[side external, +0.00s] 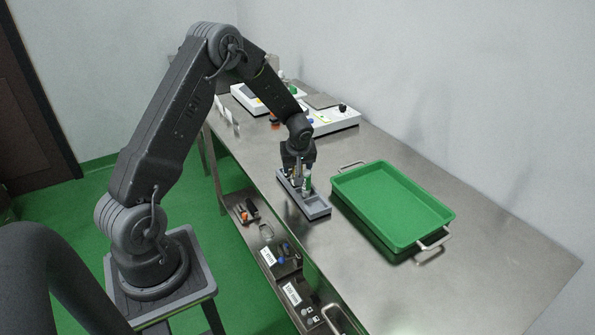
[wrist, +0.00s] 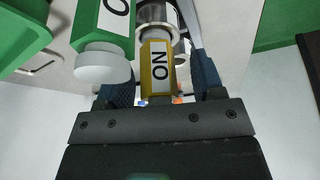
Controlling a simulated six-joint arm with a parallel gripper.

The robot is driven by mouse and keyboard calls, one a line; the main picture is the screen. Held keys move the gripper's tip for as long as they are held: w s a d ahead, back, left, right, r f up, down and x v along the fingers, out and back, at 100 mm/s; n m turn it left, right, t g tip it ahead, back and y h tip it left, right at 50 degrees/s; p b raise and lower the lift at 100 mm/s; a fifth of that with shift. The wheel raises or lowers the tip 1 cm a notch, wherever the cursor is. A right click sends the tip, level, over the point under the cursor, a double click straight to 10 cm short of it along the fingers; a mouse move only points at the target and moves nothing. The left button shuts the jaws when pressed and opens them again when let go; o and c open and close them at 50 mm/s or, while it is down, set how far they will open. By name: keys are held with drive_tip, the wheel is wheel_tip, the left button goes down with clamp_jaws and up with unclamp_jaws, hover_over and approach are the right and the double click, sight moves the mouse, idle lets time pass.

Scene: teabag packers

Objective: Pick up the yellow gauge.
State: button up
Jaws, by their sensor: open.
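The yellow gauge (wrist: 157,68) is a block with a "NO" label. In the wrist view it stands between the two dark blue fingers of my gripper (wrist: 163,82), which is open around it. I cannot tell whether a finger touches it. A green gauge (wrist: 100,22) with a white round end is just left of the fingers. In the side view my gripper (side external: 298,168) is low over the grey rack (side external: 318,209). The green gauge (side external: 307,183) stands upright in the rack there. The yellow gauge is mostly hidden by my gripper in that view.
A green tray (side external: 347,199) with metal handles lies right of the rack on the steel table (side external: 480,262). White devices (side external: 335,122) stand farther back. A shiny metal cylinder (wrist: 152,12) is behind the yellow gauge. The table's front right is clear.

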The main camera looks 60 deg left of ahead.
drive_tip(key=shift+c, duration=0.4)
drive_tip(key=c, duration=1.1)
drive_tip(key=shift+o, duration=0.2)
drive_tip(key=shift+r, duration=0.15)
wheel_tip(320, 180, up, 4)
drive_tip(key=shift+r, duration=0.1)
drive_tip(key=s+a+r, duration=0.6)
drive_tip(key=s+r, duration=0.3)
drive_tip(key=r, duration=0.3)
drive_tip(key=shift+s+a, duration=0.2)
drive_tip(key=shift+s, duration=0.15)
